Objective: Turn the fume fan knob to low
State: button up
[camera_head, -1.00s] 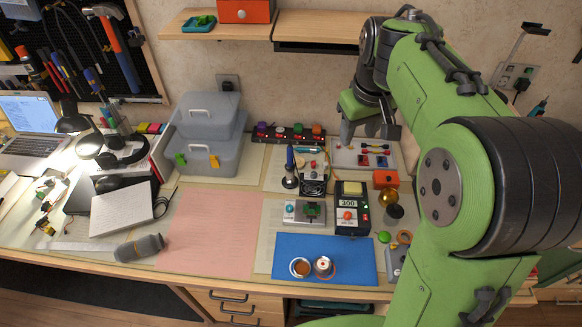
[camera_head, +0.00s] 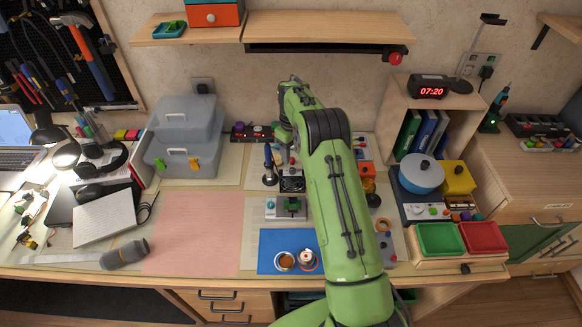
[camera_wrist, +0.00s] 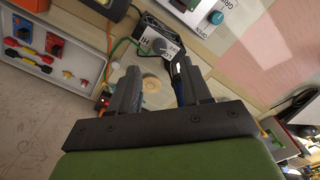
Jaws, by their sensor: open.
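The fume fan (camera_head: 291,184) is a small black fan unit on the bench, left of my arm in the head view. In the wrist view its black grille (camera_wrist: 151,23) and white label plate (camera_wrist: 146,41) show, with "HI" printed on the plate. A grey round knob (camera_wrist: 175,50) sits by the plate, partly behind a fingertip; its setting is unreadable. My gripper (camera_wrist: 157,65) is open and empty, its fingers pointing toward the fan and apart from the knob as far as I can see. In the head view my arm largely hides the gripper.
A soldering iron in its stand (camera_head: 269,168) is close left of the fan. A power strip (camera_head: 252,132) lies behind. A blue mat (camera_head: 272,247) with two small round tins is in front. The pink mat (camera_head: 195,230) is clear.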

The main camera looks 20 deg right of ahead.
aim_at(292, 169)
notch_tip(292, 169, down, 7)
jog(key=shift+r, duration=0.15)
grip_shut()
jog(key=shift+m, duration=0.3)
jog(key=m+b, duration=0.2)
jog(key=m, duration=0.3)
jog(key=shift+d, duration=0.1)
jog(key=m+b, duration=0.1)
jog(key=m, duration=0.5)
jog(key=shift+r, duration=0.1)
dwell(0.5)
grip_release()
